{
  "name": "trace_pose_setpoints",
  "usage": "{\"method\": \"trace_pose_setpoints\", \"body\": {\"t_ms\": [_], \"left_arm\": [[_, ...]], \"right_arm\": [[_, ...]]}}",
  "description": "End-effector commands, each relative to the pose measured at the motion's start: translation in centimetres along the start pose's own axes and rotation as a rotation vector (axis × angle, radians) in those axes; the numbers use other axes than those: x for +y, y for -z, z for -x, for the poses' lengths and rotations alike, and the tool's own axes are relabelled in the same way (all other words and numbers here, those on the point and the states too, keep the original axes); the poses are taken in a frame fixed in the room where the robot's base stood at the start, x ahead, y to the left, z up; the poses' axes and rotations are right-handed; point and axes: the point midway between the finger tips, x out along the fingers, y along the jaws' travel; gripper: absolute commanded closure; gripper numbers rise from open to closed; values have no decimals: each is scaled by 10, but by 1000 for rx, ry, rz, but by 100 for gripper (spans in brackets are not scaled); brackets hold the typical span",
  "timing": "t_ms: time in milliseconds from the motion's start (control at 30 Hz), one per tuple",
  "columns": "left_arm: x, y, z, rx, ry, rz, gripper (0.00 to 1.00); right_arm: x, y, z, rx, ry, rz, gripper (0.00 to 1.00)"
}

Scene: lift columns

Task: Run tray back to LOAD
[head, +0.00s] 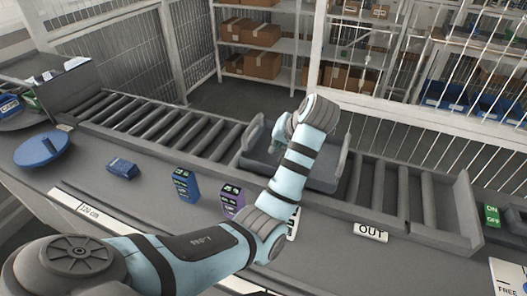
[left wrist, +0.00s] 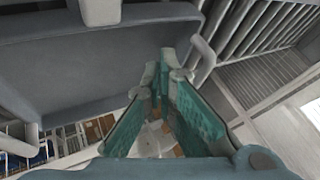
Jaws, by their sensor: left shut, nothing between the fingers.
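The grey tray (head: 318,178) sits on the roller conveyor (head: 375,190), towards its right end, with a raised handle at each end. The part of it that shows looks empty. My left arm reaches across the tray's middle and hides part of it. My left gripper (head: 279,140) is at the tray, partly hidden behind my wrist. In the left wrist view its teal fingers (left wrist: 165,72) are shut and empty, beside the grey tray wall (left wrist: 90,65); I cannot tell whether they touch it. An OUT label (head: 370,231) is on the near conveyor edge. No LOAD label is readable. My right gripper is not in view.
A blue box (head: 185,185), a purple box (head: 232,199) and a small blue item (head: 122,168) stand on the near counter. A blue disc (head: 42,148) is at left. An ON/OFF switch (head: 492,215) is at right. The rollers (head: 165,128) left of the tray are clear.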

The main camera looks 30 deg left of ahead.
Motion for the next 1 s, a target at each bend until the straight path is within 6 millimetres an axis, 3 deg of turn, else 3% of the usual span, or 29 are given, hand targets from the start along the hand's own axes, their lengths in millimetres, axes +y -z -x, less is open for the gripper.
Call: {"method": "trace_pose_setpoints", "body": {"t_ms": [167, 533, 700, 1000], "left_arm": [[-2, 0, -21, -3, 3, -1, 100], [-2, -1, -101, -4, 2, -1, 100], [-28, 0, -110, -1, 2, 1, 100], [-37, 0, -114, 0, -1, 0, 100]], "right_arm": [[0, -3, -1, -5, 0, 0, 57], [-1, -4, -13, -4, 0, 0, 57], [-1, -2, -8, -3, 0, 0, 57], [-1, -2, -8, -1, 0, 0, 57]]}}
